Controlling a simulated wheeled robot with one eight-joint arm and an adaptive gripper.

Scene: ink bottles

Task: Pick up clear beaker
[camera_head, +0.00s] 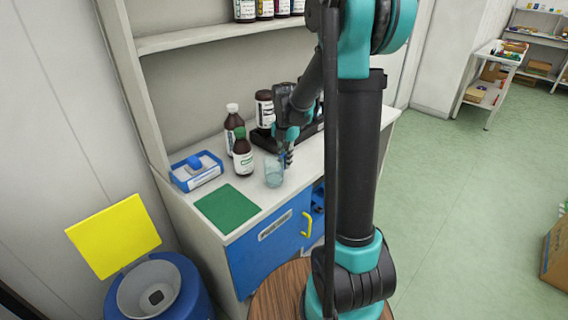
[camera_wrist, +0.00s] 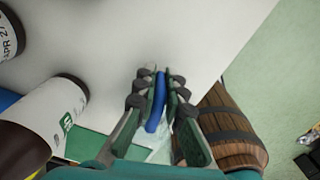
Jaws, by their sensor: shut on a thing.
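The clear beaker (camera_head: 272,177) stands upright near the front edge of the white counter, just right of the green mat. My gripper (camera_head: 287,158) is at the beaker's right side, with the fingers at its rim. In the wrist view my gripper (camera_wrist: 160,88) is shut, its fingers close together on the beaker. Pale clear glass of the beaker (camera_wrist: 161,150) shows low between the fingers, partly hidden by them. A blue strip also shows between the fingers; I cannot tell what it belongs to.
Brown bottles (camera_head: 243,155) stand just behind and left of the beaker. The green mat (camera_head: 228,208) and a blue-white box (camera_head: 196,171) lie left on the counter. A wooden barrel (camera_wrist: 231,130) stands in front of the counter.

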